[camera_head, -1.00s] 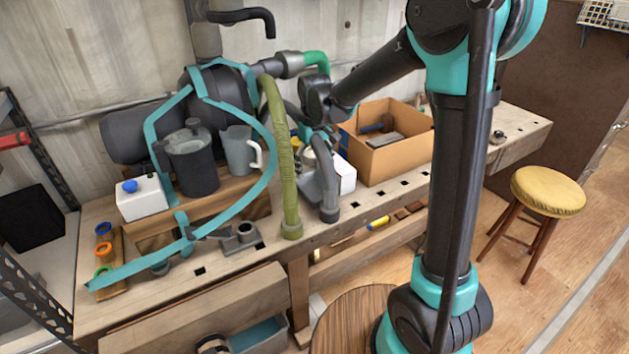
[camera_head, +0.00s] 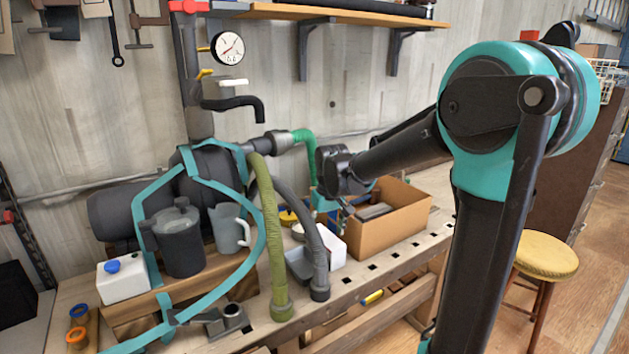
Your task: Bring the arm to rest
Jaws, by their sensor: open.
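My arm rises on the right of the view and bends at a teal joint. Its forearm reaches left over the workbench (camera_head: 375,292). My gripper (camera_head: 345,207) is at the forearm's end, above the bench between the hoses and the cardboard box (camera_head: 385,235). It is small and partly hidden by the wrist. The jaws are open, and I see nothing held in them.
A green hose (camera_head: 270,235) and a grey hose (camera_head: 312,250) hang left of my gripper. A dark lidded canister (camera_head: 178,242), a grey jug (camera_head: 228,230) and a white container (camera_head: 125,282) stand at left. A yellow stool (camera_head: 545,257) is at right. A shelf (camera_head: 330,15) hangs above.

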